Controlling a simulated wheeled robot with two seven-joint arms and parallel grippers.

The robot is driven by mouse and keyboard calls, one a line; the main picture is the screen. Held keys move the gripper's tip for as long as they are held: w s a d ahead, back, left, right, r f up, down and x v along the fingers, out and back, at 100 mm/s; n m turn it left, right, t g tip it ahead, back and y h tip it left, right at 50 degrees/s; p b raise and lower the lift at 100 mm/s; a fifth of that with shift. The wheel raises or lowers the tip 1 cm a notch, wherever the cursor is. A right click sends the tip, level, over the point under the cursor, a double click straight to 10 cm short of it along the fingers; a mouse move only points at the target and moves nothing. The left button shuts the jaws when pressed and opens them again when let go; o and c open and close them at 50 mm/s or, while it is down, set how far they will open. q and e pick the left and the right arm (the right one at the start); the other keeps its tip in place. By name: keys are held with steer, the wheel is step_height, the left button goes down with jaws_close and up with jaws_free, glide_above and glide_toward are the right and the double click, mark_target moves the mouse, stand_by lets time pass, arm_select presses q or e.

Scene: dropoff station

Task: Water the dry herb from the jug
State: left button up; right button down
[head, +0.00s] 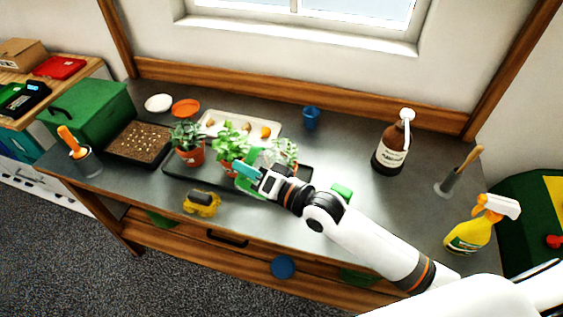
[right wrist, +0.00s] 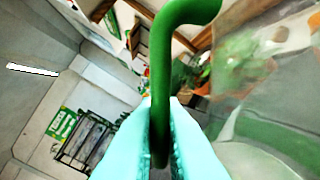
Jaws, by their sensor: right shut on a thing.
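My right gripper (head: 250,172) is shut on the green handle (right wrist: 162,90) of the jug, which stands out between the teal fingertips in the right wrist view. In the head view the jug (head: 247,188) shows only as green parts around the gripper, mostly hidden by it. Three potted herbs stand in a row on a dark tray (head: 176,174): a grey-green one (head: 187,135) at left, a bright green one (head: 229,141) in the middle, and a paler one (head: 285,150) at right, partly behind the gripper. I cannot tell surely which is dry. My left gripper is out of view.
A seed tray (head: 140,143) and green box (head: 88,110) stand at left. A white tray (head: 268,118) and blue cup (head: 311,117) are behind the herbs. A brown bottle (head: 391,153) and yellow spray bottle (head: 470,236) stand at right. A yellow-black object (head: 202,203) lies in front.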

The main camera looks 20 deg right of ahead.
steer(key=shift+r, duration=0.2)
steer(key=s+a+f+n+b, duration=0.2)
steer(key=s+a+f+n, duration=0.1)
steer(key=f+n, duration=0.3)
steer(key=shift+a+f+n+t, duration=0.3)
steer(key=shift+f, duration=0.25)
stand_by(1.5)
step_height(320, 180, down, 6)
steer(key=s+a+n+b, duration=0.1)
steer(key=n+b, duration=0.3)
steer(key=shift+a+f+n, duration=0.15)
steer(key=shift+n, duration=0.15)
stand_by(4.0)
